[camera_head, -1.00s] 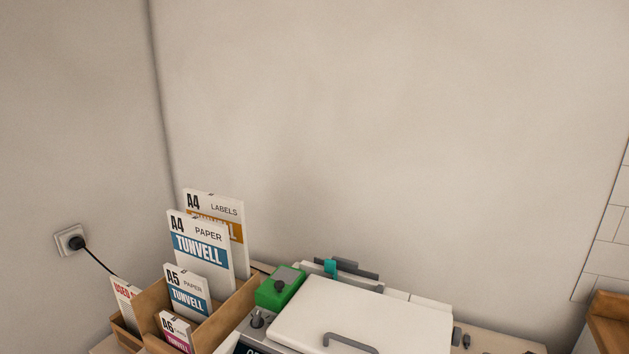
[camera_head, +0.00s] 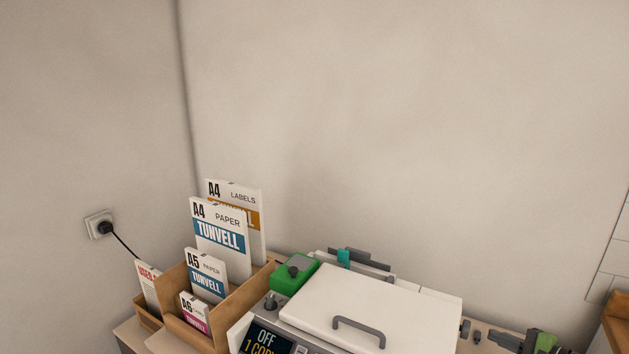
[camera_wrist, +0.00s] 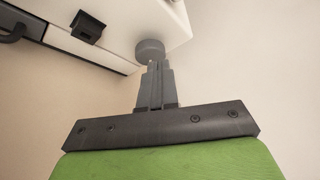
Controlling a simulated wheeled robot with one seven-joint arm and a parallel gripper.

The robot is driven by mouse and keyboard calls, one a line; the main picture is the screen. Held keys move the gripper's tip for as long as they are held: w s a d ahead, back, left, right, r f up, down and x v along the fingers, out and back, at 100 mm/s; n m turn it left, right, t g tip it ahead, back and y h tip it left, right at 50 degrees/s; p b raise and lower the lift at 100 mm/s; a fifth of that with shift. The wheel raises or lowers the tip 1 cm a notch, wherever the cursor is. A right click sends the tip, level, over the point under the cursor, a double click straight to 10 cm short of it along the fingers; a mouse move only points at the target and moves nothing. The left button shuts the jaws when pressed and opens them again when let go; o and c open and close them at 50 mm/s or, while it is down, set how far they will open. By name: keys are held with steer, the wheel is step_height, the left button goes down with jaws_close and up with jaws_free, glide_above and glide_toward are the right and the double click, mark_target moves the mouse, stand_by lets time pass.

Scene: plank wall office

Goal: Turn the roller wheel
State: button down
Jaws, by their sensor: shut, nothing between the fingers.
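The roller wheel (camera_wrist: 150,49) is a grey round knob on the side of the white machine (camera_wrist: 113,22) in the wrist view. It also shows at the machine's right side in the head view (camera_head: 465,328), where the white machine (camera_head: 365,302) has a flat lid with a grey handle. My gripper (camera_wrist: 157,66) is shut and empty, its tips pointing at the wheel and overlapping its lower edge in the wrist view. Whether they touch it I cannot tell. In the head view my gripper (camera_head: 490,335) is to the right of the machine.
A wooden organiser (camera_head: 238,311) with paper packs stands left of the machine. A green box (camera_head: 294,274) with a dark knob is at its back left. A display (camera_head: 268,341) reads "OFF" and "1 COPY". A wooden edge (camera_head: 617,318) is at the far right.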

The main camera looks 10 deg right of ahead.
steer(key=shift+w+a, duration=0.8)
steer(key=shift+a, duration=0.2)
steer(key=shift+w+a, duration=0.8)
steer(key=shift+a, duration=0.15)
steer(key=shift+s+a+f+p, duration=0.1)
steer(key=shift+s+f+p, duration=0.15)
steer(key=shift+p, duration=0.2)
steer(key=s+d+f+p, duration=0.1)
steer(key=s+d, duration=0.2)
steer(key=s, duration=0.2)
steer(key=shift+d+f, duration=0.2)
steer(key=shift+d, duration=0.05)
